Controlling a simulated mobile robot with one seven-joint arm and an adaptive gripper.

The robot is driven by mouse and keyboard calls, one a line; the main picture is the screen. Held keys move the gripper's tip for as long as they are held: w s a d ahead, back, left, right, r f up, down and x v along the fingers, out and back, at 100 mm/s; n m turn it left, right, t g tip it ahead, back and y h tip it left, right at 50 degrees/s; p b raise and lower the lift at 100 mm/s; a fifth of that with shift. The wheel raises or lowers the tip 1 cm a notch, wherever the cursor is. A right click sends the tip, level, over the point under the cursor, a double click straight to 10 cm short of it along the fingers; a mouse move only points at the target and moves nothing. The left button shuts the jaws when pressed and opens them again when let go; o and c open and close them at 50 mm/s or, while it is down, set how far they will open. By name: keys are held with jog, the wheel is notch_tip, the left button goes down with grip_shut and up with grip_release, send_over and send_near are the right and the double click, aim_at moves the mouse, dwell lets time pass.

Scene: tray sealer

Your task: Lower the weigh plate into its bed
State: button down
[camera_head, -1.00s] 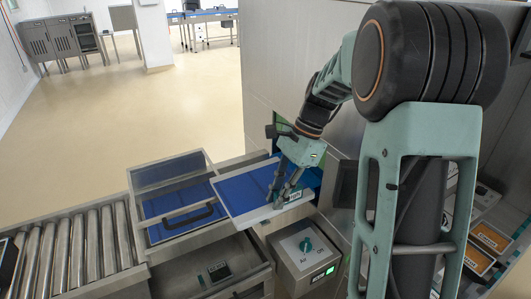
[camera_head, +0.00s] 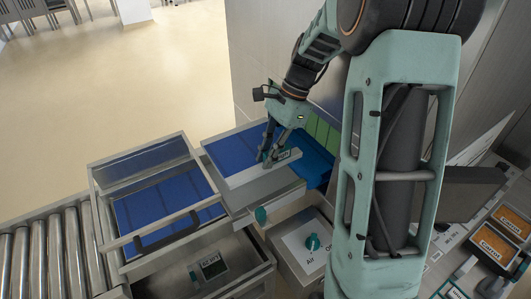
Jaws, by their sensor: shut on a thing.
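The weigh plate (camera_head: 229,153) is a flat panel with a blue top and a pale front edge. My gripper (camera_head: 268,159) is shut on it near its front right part. The plate looks about level, above a grey steel surface (camera_head: 266,189) that shows in front of it and seems to be the bed. The plate hides the back of this surface. I cannot tell how large the gap is.
Left of the plate stands a steel-framed bay (camera_head: 97,199) with a blue floor and a black handle (camera_head: 166,231). A roller conveyor (camera_head: 40,250) lies further left. A control box with a teal knob (camera_head: 312,242) is in front right. Food trays (camera_head: 497,246) lie far right.

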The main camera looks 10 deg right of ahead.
aim_at(267, 171)
jog(key=shift+f+b, duration=2.4)
jog(key=shift+f, duration=0.55)
jog(key=shift+f+b, duration=0.3)
jog(key=shift+f, duration=0.4)
jog(key=shift+f, duration=1.1)
dwell(0.4)
jog(key=c, duration=1.8)
grip_release()
jog(key=shift+o, duration=0.2)
jog(key=o, duration=0.5)
